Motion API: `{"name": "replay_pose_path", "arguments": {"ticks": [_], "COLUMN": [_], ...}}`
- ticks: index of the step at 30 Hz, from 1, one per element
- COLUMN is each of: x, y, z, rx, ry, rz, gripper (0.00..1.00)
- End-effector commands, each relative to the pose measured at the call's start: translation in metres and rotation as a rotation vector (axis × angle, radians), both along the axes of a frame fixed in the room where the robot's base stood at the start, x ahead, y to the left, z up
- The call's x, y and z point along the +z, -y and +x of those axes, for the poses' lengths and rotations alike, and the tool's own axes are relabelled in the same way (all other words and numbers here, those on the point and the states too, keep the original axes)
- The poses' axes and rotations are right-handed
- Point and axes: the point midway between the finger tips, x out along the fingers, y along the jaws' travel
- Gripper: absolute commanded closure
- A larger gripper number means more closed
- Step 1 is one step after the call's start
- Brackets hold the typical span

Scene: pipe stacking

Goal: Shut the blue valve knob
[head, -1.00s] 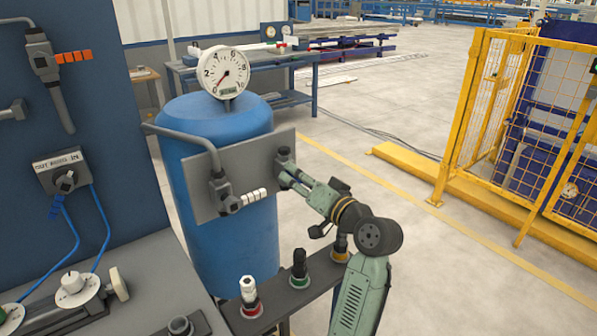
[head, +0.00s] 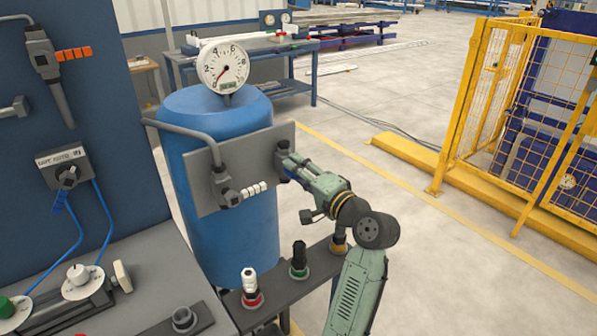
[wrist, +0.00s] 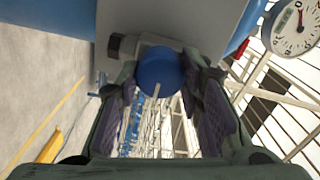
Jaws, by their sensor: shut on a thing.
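The blue valve knob (wrist: 160,72) is round and sits between my gripper's fingers in the wrist view. It is fixed to a grey valve body (head: 284,155) at the right edge of a grey plate on the blue tank. In the head view only a sliver of blue shows at the fingertips. My gripper (head: 288,171) is shut on the knob, with one finger on each side. In the wrist view my gripper (wrist: 166,85) has dark fingers along the knob's left and right sides.
The blue tank (head: 232,245) carries a round gauge (head: 223,66), its needle near zero. A second valve (head: 222,186) with a white handle (head: 254,189) is left on the plate. A shelf with several knobs (head: 299,258) stands below my arm.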

Motion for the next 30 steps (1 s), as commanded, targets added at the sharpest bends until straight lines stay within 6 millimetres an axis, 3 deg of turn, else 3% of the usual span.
{"name": "replay_pose_path", "arguments": {"ticks": [14, 15, 24, 30], "x": [-0.0001, -0.0001, -0.0001, -0.0001], "y": [0.0003, 0.0003, 0.0001, 0.0001], "z": [0.0001, 0.0001, 0.0001, 0.0001], "rx": [-0.001, 0.0, 0.0, 0.0], "ry": [-0.009, -0.009, -0.008, -0.008], "rz": [0.012, 0.012, 0.011, 0.011], "gripper": [0.94, 0.65, 0.46, 0.46]}}
